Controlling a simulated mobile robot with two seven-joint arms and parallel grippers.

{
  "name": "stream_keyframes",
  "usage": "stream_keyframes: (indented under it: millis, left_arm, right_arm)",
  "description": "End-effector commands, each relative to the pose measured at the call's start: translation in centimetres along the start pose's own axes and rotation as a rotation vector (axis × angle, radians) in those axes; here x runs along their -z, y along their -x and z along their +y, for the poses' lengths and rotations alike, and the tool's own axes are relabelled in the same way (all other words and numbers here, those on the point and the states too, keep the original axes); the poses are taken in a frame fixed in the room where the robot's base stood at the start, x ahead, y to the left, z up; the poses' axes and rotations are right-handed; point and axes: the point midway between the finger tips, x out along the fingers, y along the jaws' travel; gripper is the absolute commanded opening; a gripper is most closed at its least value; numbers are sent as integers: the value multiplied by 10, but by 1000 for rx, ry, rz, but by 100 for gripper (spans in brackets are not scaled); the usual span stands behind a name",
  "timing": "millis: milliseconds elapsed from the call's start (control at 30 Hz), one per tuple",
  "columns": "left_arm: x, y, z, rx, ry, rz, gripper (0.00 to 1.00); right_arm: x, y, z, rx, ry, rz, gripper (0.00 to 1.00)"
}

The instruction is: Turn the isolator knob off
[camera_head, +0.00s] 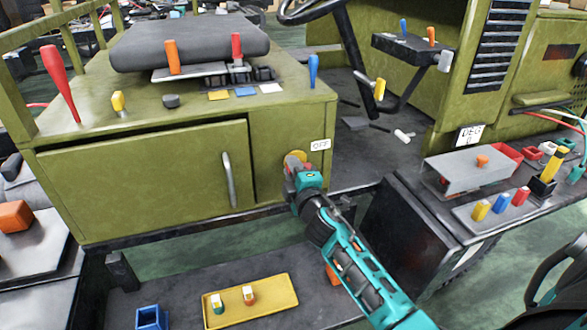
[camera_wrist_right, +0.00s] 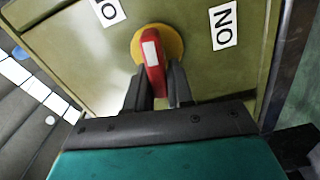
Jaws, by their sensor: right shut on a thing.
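The isolator knob (camera_wrist_right: 152,52) is a red handle with a white patch on a yellow round plate (camera_wrist_right: 175,40), on the olive chassis panel. In the head view the yellow plate (camera_head: 296,157) shows just beyond my right gripper (camera_head: 299,180). In the right wrist view the fingers of my right gripper (camera_wrist_right: 158,88) are on both sides of the red handle, shut on it. An ON label (camera_wrist_right: 223,26) is right of the knob and a partly cut-off label starting with O (camera_wrist_right: 108,10) is upper left. The head view shows an OFF label (camera_head: 320,144). My left gripper is not in view.
A cabinet door with a metal handle (camera_head: 229,180) is left of the knob. Above are the seat (camera_head: 188,43) and several coloured levers, including a blue one (camera_head: 313,70). A yellow tray (camera_head: 270,302) lies below. A dark side box (camera_head: 410,235) stands right of my arm.

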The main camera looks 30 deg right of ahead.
Motion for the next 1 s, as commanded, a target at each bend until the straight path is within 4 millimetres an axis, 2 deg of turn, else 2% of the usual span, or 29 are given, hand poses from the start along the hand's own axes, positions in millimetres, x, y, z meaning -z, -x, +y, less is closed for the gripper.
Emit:
stream_keyframes:
  millis: [333, 900, 933, 1000]
  left_arm:
    - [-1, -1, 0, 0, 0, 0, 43]
    - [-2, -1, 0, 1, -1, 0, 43]
    - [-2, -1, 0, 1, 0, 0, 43]
    - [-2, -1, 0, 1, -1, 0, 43]
  right_arm:
    - [0, 0, -4, 1, 149, 0, 0]
    - [-1, 0, -4, 2, 180, 0, 0]
    - [-1, 0, -4, 2, 180, 0, 24]
    - [-1, 0, -4, 2, 179, 0, 31]
